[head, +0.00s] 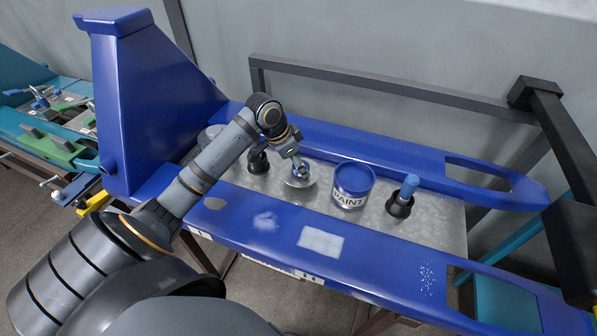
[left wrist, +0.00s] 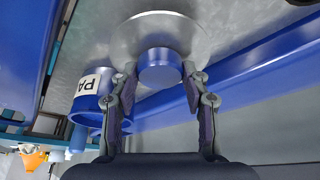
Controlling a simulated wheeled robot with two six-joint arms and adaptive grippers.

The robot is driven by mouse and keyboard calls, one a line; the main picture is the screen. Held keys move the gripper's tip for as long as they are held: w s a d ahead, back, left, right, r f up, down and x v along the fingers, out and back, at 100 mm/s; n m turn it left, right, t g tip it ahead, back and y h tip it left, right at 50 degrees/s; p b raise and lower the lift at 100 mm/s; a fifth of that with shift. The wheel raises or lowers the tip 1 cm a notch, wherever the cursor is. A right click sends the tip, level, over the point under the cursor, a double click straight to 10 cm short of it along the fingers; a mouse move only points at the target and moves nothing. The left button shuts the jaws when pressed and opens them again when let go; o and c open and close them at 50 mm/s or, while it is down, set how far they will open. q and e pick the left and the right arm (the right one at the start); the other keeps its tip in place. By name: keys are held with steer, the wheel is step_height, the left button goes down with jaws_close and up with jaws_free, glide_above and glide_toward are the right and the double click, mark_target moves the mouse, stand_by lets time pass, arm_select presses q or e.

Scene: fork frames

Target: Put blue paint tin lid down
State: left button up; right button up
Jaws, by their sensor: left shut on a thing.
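The paint tin lid is a pale metal disc (head: 302,184) with a blue knob, left of the paint tin on the grey metal surface. In the left wrist view the disc (left wrist: 205,35) and its blue knob (left wrist: 160,70) show clearly. My left gripper (head: 301,170) is shut on the knob, with one finger on each side of it in the left wrist view (left wrist: 160,78). I cannot tell whether the disc touches the surface. The blue paint tin (head: 350,199) stands upright, open, with blue paint inside. My right gripper is not in view.
A black holder with a blue-topped tool (head: 402,198) stands right of the tin. Another dark holder (head: 258,162) is left of the lid. Blue beams (head: 400,160) run behind and in front of the surface. A white patch (head: 321,242) is on the front beam.

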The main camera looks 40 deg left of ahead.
arm_select(q)
steer(key=shift+w+a+f, duration=0.15)
steer(key=shift+f, duration=1.7)
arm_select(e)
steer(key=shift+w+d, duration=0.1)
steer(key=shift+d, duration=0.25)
arm_select(q)
steer(key=shift+f, duration=0.1)
steer(key=o, duration=1.1)
steer(key=shift+o, duration=0.2)
steer(key=p+v, duration=0.1)
steer(key=v, duration=1)
steer(key=shift+a, duration=0.1)
steer(key=shift+r, duration=0.6)
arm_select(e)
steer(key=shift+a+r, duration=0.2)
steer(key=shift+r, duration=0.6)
arm_select(q)
steer(key=shift+r+p, duration=0.1)
steer(key=shift+p, duration=0.2)
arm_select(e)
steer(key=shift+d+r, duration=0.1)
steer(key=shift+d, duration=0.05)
